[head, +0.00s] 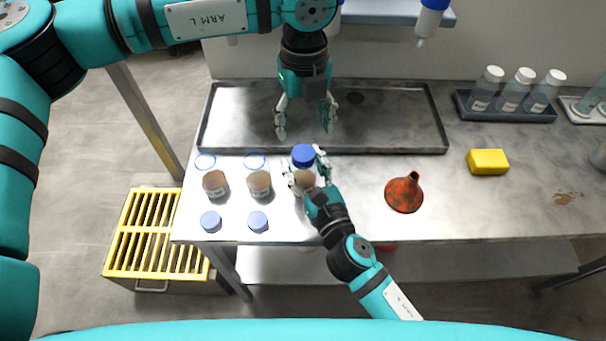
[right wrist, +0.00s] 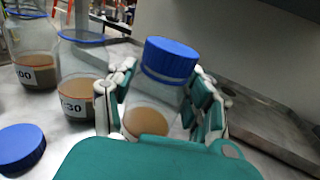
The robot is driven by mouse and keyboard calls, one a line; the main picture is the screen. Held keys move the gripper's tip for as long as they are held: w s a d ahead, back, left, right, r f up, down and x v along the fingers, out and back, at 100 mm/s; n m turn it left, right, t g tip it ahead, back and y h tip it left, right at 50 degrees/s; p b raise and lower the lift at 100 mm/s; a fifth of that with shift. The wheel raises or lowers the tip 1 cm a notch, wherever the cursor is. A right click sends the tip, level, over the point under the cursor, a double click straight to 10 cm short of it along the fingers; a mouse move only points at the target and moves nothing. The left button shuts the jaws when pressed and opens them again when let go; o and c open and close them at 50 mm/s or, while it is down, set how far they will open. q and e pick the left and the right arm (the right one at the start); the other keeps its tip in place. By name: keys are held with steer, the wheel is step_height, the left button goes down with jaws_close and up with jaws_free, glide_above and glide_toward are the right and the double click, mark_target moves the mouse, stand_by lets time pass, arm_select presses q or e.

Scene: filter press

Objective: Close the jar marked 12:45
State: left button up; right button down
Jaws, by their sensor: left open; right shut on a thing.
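A clear jar with brown contents (head: 304,181) stands on the table, third in a row of jars, and its label is hidden. A blue cap (head: 303,155) sits on its mouth; I cannot tell whether it is tight. In the right wrist view the capped jar (right wrist: 150,122) is between my fingers, with a blue ring under the cap (right wrist: 171,58). My right gripper (head: 306,176) is shut on this jar. My left gripper (head: 305,125) is open and empty, pointing down above the tray, just beyond the cap.
Two open jars (head: 215,184) (head: 260,184) stand to the left, their labels partly readable as 00 and :30. Two blue caps (head: 210,221) (head: 258,222) lie before them. A metal tray (head: 420,150) lies behind; an orange funnel (head: 404,194) and yellow sponge (head: 488,161) are right.

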mark_target(303, 153)
stand_by(0.4)
arm_select(q)
steer(key=shift+f, duration=3.9)
steer(key=shift+c, duration=0.4)
steer(key=c, duration=1.1)
steer(key=o, duration=1.2)
steer(key=shift+r, duration=0.1)
steer(key=shift+r, duration=2.2)
steer(key=o, duration=0.6)
